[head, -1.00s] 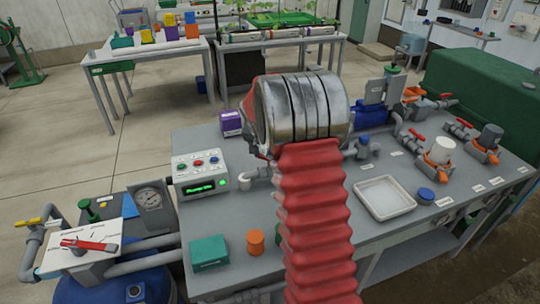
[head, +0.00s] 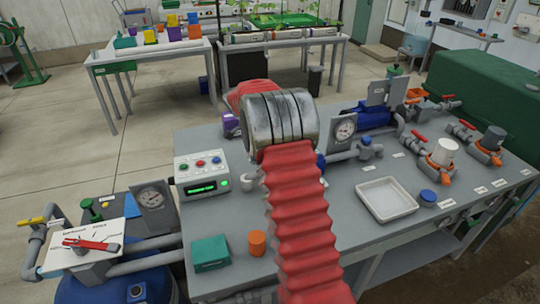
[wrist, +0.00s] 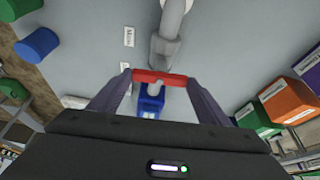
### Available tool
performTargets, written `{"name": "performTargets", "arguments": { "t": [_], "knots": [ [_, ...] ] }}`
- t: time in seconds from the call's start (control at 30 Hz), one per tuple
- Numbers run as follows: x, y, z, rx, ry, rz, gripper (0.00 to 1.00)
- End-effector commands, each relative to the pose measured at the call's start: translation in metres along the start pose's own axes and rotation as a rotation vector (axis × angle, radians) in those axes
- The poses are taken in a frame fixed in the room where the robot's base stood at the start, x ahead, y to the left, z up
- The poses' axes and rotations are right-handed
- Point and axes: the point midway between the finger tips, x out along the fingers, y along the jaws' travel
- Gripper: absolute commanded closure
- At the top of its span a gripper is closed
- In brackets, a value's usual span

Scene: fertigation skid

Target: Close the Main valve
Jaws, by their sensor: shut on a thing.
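The red handle (wrist: 160,77) of a valve with a blue body (wrist: 150,100) is in the middle of the wrist view. A label that appears to read "Main" (wrist: 129,37) lies on the bench beside its grey pipe (wrist: 170,30). My gripper (wrist: 159,78) is shut on the red handle, with one fingertip at each end of it. The handle lies across the line of the pipe. In the head view my red-sleeved arm hides the gripper and this valve.
A control box (head: 200,175) with a lit green display stands left of my arm. A teal box (head: 210,252) and an orange cap (head: 257,243) are near the front.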

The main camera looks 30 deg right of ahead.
Motion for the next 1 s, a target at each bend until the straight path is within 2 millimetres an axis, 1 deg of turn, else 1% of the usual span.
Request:
{"name": "performTargets", "arguments": {
  "t": [0.3, 0.67, 0.7, 0.93, 1.0],
  "knots": [
    [-0.0001, -0.0016, 0.0012, 0.087, -0.002, 0.035, 0.52],
    [0.0000, -0.0015, 0.0009, 0.093, -0.003, 0.037, 0.52],
    [0.0000, -0.0014, 0.0009, 0.093, -0.003, 0.037, 0.29],
    [0.0001, -0.0013, 0.0004, 0.092, -0.002, 0.037, 0.13],
    [0.0001, -0.0013, 0.0003, 0.092, -0.002, 0.037, 0.11]
  ]
}}
